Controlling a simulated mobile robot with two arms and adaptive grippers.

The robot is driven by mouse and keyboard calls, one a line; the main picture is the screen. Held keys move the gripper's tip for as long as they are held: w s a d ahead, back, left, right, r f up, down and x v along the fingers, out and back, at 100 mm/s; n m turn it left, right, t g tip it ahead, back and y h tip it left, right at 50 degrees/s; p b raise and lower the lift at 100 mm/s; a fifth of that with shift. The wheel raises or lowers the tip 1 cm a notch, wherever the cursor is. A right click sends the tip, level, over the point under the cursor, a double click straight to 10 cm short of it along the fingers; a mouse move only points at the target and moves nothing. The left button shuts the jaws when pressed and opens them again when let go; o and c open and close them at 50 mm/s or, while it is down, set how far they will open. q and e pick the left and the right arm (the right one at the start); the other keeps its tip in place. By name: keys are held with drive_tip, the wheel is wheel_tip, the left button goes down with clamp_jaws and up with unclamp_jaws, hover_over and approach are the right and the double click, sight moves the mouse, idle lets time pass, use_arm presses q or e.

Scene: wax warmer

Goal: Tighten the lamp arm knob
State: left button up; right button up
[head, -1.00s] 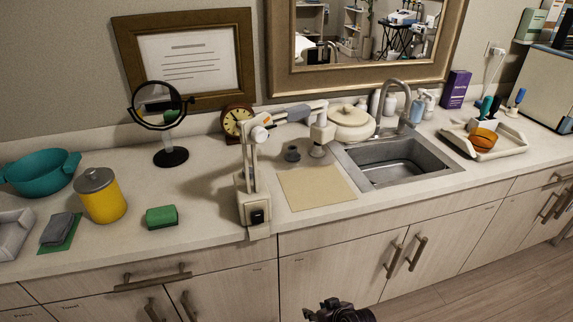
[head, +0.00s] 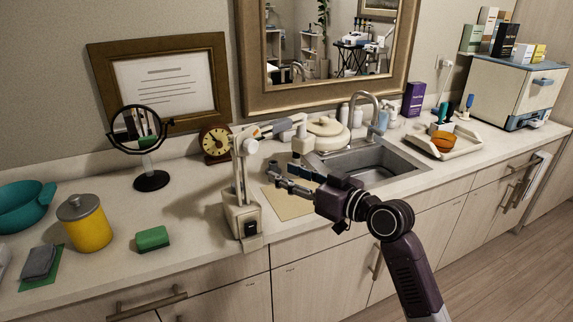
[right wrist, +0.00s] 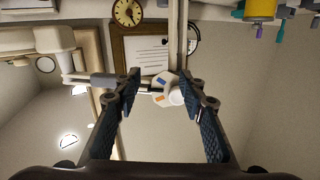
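The white lamp (head: 240,185) is clamped at the counter's front edge, with an upright post and a jointed arm reaching right. Its pale lamp arm knob (head: 250,146) sits at the elbow joint on top of the post. In the right wrist view the round knob (right wrist: 177,97) lies between my open fingers, seemingly beyond their tips. My right gripper (head: 279,177) is open and empty, to the right of the post and lower than the knob, pointing left. It also shows in the right wrist view (right wrist: 164,88). My left gripper is out of view.
The lamp head (head: 299,143) hangs right of the post, close above my right gripper. A tan mat (head: 285,205) lies below. A clock (head: 214,142), mirror (head: 150,180), green sponge (head: 152,238) and yellow canister (head: 88,234) stand left; the sink (head: 375,165) is right.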

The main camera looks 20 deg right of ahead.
drive_tip(key=n+y, duration=0.1)
drive_tip(key=n, duration=0.1)
approach(254, 147)
drive_tip(key=shift+p+x, duration=0.3)
drive_tip(key=shift+x, duration=1.8)
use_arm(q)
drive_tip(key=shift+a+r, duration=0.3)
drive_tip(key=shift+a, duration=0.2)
use_arm(e)
drive_tip(key=shift+x, duration=1.9)
drive_tip(key=shift+w+f, duration=0.1)
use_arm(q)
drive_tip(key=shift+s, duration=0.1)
use_arm(e)
drive_tip(key=shift+c, duration=0.4)
